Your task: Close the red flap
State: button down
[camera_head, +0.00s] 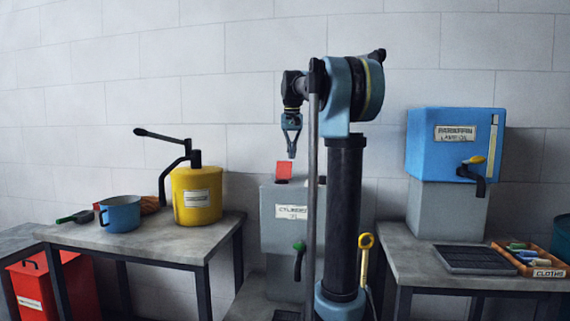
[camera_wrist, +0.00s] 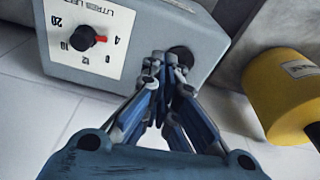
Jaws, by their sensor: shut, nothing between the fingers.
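The red flap (camera_head: 284,170) stands raised on top of the grey box (camera_head: 273,222) marked as cylinder oil. My gripper (camera_head: 291,155) points down just above and slightly right of the flap in the head view. It is shut and empty. In the wrist view my gripper (camera_wrist: 167,62) reaches over the grey box (camera_wrist: 103,12), whose dial face shows a dark knob. A dark round opening (camera_wrist: 183,54) lies by the fingertips.
A yellow can (camera_head: 197,195) and a blue mug (camera_head: 120,214) stand on the left table. A blue container (camera_head: 452,145) on a grey block, a dark tray (camera_head: 474,259) and a cloth crate (camera_head: 536,270) are at right. A green-knobbed lever (camera_head: 299,247) is on the grey box's front.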

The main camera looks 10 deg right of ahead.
notch_tip(320, 180, up, 4)
jog(key=m, duration=0.1)
send_over(284, 170)
jog(key=w+d, duration=0.1)
jog(key=w, duration=0.4)
jog(key=f, duration=0.3)
jog(key=w+f, duration=0.1)
jog(key=f, duration=0.5)
jog(key=shift+w+d+f, duration=0.3)
jog(key=shift+f, duration=0.1)
jog(key=shift+a, duration=0.1)
jog(key=shift+s+a+r, duration=0.15)
jog(key=shift+a, duration=0.05)
jog(key=shift+s+d+r, duration=0.1)
jog(key=shift+d, duration=0.1)
jog(key=shift+t, duration=0.3)
